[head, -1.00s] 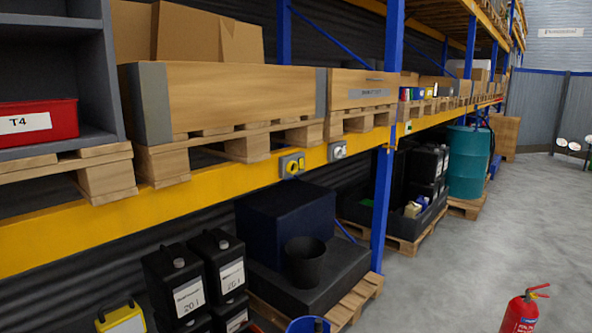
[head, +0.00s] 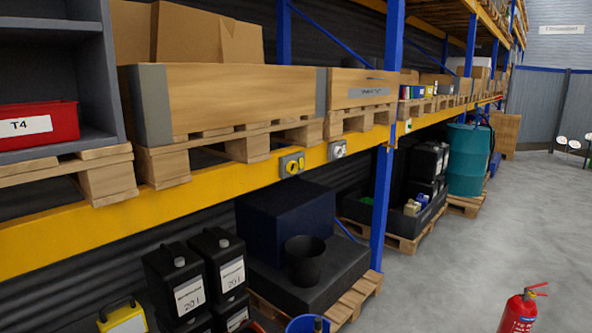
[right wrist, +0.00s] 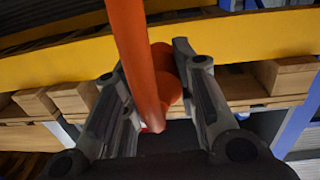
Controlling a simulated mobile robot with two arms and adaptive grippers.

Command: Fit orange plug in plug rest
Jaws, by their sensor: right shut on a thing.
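In the right wrist view my right gripper (right wrist: 150,62) is shut on the orange plug (right wrist: 167,88), which sits between its fingers. A long orange bar (right wrist: 133,55) crosses in front and hides part of the plug and fingers. Whether bar and plug are one piece I cannot tell. In the head view two small fittings sit on the yellow beam: a grey one with a yellow face (head: 292,165) and a paler grey one (head: 337,150). I cannot tell which, if either, is the plug rest. Neither gripper shows in the head view.
The yellow beam (head: 70,230) carries pallets and wooden crates (head: 230,95); it also crosses the right wrist view (right wrist: 250,35). Below stand black canisters (head: 185,290) and a black bucket (head: 305,262). A red extinguisher (head: 520,312) stands on the otherwise clear floor at right.

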